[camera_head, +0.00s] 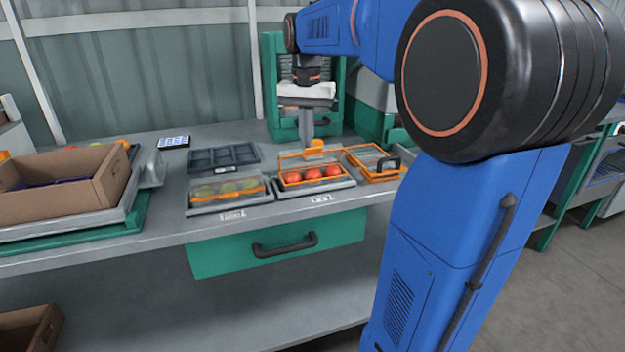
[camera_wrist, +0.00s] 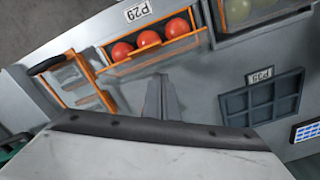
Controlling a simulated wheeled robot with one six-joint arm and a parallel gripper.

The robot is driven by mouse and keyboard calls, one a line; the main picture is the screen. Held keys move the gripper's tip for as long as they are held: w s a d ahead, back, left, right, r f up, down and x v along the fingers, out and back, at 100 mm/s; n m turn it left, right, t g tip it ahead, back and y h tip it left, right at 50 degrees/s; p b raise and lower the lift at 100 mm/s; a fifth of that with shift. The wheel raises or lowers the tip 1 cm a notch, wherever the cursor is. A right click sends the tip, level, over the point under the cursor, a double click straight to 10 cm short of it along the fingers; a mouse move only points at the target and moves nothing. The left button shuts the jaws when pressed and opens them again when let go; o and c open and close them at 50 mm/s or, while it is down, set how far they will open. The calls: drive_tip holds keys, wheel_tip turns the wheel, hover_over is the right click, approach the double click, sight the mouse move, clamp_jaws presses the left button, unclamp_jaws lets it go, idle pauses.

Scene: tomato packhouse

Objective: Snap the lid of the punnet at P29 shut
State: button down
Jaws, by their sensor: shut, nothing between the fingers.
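The punnet at P29 (camera_head: 312,184) holds a row of three red tomatoes and has an orange rim. It also shows in the wrist view (camera_wrist: 152,58), beside a tag reading P29 (camera_wrist: 137,12). Its clear, orange-edged lid (camera_head: 296,155) stands raised at the back of the punnet, so it is open. My gripper (camera_head: 306,136) is shut and empty, pointing down just behind the raised lid. In the wrist view the shut fingers (camera_wrist: 161,82) show beside the punnet's lid side. Whether they touch the lid I cannot tell.
A punnet of greenish tomatoes (camera_head: 228,189) stands left of it. An empty dark compartment tray (camera_head: 225,158) lies behind that. An orange frame with a black handle (camera_head: 376,165) is close on the right. A green stand (camera_head: 271,90) rises behind. A cardboard box (camera_head: 60,205) sits far left.

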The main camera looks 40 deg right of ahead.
drive_tip(key=shift+r, duration=0.1)
wheel_tip(320, 180, up, 8)
idle(0.8)
idle(0.5)
